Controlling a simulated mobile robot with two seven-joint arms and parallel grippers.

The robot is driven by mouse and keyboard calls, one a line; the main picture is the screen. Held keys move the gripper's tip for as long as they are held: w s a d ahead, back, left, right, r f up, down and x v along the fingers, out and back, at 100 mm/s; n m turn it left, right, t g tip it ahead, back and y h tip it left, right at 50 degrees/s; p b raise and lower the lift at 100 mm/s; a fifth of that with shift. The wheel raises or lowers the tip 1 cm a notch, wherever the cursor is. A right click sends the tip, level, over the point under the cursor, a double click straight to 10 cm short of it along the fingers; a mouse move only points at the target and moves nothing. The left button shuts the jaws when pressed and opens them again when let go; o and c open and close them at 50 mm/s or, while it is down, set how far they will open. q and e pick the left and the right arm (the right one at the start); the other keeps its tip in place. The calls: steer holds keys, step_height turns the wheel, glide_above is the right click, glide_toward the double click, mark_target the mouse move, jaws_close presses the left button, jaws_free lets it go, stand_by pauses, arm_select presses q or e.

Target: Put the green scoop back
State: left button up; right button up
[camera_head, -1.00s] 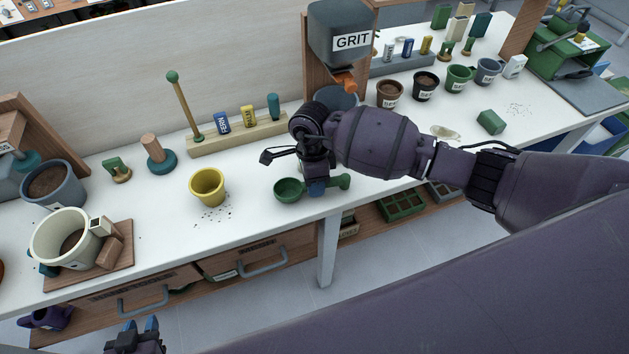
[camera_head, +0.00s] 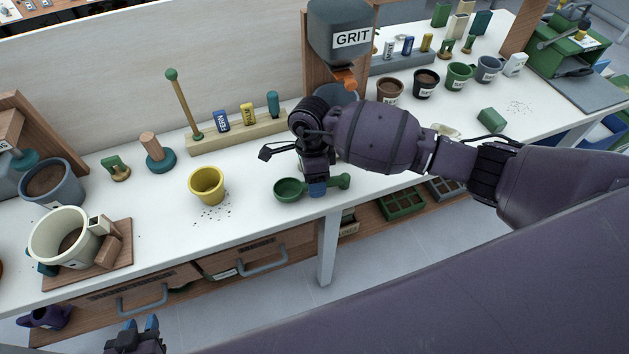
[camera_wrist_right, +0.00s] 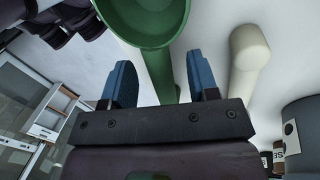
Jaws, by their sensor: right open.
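The green scoop (camera_head: 288,188) lies on the white bench near its front edge, bowl to the left and handle to the right. My right gripper (camera_head: 317,188) is over its handle and hides part of it. In the right wrist view the gripper (camera_wrist_right: 163,84) is open, its blue fingers apart on either side of the scoop's green handle (camera_wrist_right: 160,70); contact cannot be told. The bowl shows at the top of that view. My left gripper (camera_head: 138,328) is low at the bottom edge, off the bench, its blue fingertips apart and empty.
A yellow pot (camera_head: 207,184) with spilled grit stands left of the scoop. The GRIT dispenser (camera_head: 345,40) is behind my right arm. A wooden rack (camera_head: 240,134) with labelled pegs stands at the back. A cream pot (camera_head: 58,238) stands on a board at left.

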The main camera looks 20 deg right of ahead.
steer(key=v, duration=0.9)
steer(key=shift+r, duration=0.4)
